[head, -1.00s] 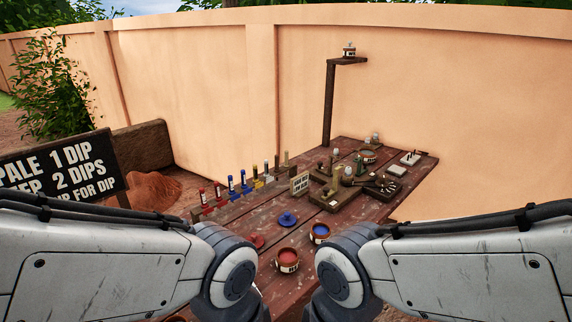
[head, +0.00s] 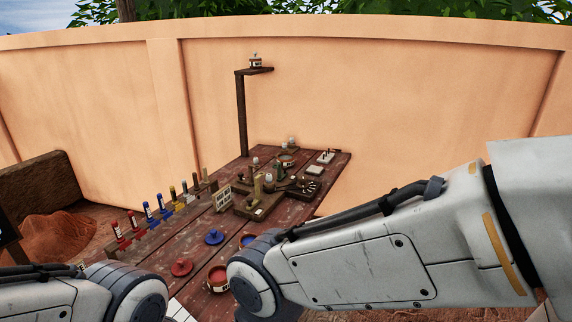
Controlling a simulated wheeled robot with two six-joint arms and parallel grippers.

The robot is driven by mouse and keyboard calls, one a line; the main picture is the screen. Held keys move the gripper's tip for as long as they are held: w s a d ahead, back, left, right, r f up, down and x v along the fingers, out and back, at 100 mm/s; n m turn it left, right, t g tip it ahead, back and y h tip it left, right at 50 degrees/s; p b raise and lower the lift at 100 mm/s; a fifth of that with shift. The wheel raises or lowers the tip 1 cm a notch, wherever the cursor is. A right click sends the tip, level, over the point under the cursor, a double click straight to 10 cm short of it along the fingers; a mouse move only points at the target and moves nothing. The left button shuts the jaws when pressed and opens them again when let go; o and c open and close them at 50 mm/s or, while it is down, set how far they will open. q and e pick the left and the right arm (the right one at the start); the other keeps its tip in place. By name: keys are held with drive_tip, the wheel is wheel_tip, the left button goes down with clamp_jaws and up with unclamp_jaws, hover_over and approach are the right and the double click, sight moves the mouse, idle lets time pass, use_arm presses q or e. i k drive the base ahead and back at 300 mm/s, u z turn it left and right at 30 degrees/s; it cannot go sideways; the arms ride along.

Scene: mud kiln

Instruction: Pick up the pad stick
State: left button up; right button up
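I cannot tell for certain which item is the pad stick. Several upright sticks stand in a row along the left edge of the wooden table (head: 285,211), among them a red one (head: 117,232), a blue one (head: 148,212) and a yellow one (head: 172,193). A small pale block (head: 326,157) with a dark upright piece sits at the table's far right corner. Both of my arms reach into the lower part of the head view, but neither gripper shows.
An open red pot (head: 218,278), a red lid (head: 181,267), a blue lid (head: 214,237) and a partly hidden blue pot (head: 247,240) stand near the front. A small sign (head: 222,200) and wooden fixtures (head: 258,205) fill the middle. A post with a shelf (head: 241,115) rises behind.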

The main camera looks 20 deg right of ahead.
sight(206, 181)
drive_tip(key=z, duration=1.5)
drive_tip(key=i, duration=3.05)
drive_tip(key=u, duration=3.55)
